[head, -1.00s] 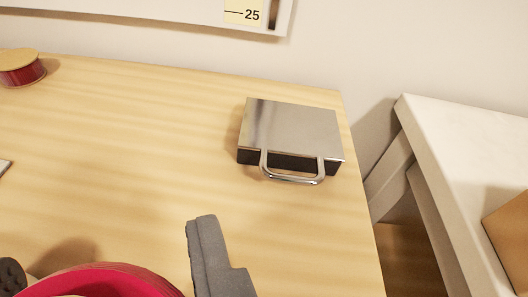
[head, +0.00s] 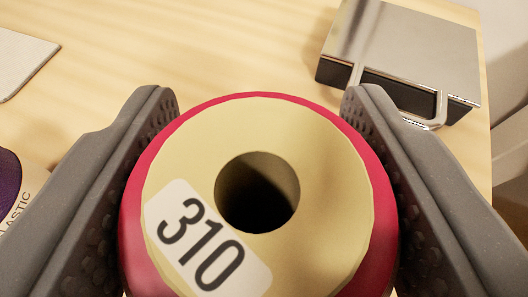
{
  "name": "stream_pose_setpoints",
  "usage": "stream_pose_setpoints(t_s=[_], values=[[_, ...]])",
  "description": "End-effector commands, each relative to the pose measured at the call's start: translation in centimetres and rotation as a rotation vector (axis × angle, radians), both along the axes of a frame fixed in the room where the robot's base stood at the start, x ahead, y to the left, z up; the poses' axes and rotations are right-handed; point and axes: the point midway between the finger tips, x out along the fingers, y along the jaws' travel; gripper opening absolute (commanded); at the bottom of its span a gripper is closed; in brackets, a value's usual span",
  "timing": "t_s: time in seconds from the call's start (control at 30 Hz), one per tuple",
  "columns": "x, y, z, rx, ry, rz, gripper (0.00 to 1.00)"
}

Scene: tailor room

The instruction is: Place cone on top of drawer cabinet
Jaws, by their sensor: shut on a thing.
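The cone (head: 330,190) is red with a tan end, a dark round hole and a white label reading 310. It fills the lower middle of the head view. My gripper (head: 260,115) has one grey finger on each side of it and is shut on it. The cone's lower part is hidden. A low metal-topped box (head: 405,50) with a dark front and a silver handle sits at the upper right, beyond my right finger; it is the only cabinet-like thing in view. The cone is apart from it in the picture.
The light wooden table (head: 200,50) has clear surface behind the cone. A pale flat item (head: 22,60) lies at the upper left. A purple item (head: 8,185) with a label ending in "LASTIC" shows at the left edge. The table's right edge is close to the metal-topped box.

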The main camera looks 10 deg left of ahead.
Motion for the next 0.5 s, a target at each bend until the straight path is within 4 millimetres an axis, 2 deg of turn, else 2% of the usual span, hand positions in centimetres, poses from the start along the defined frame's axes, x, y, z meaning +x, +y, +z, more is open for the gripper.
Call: stream_pose_setpoints(t_s=[0.17,0.2,0.27,0.5], values=[[0.0,-0.04,-0.06,0.0,-0.001,-0.001,0.24],[0.0,-0.05,-0.09,0.0,-0.001,-0.001,0.56],[0.01,-0.05,-0.05,0.0,-0.001,-0.001,0.72],[0.0,-0.08,-0.05,0.001,-0.001,-0.001,0.72]])
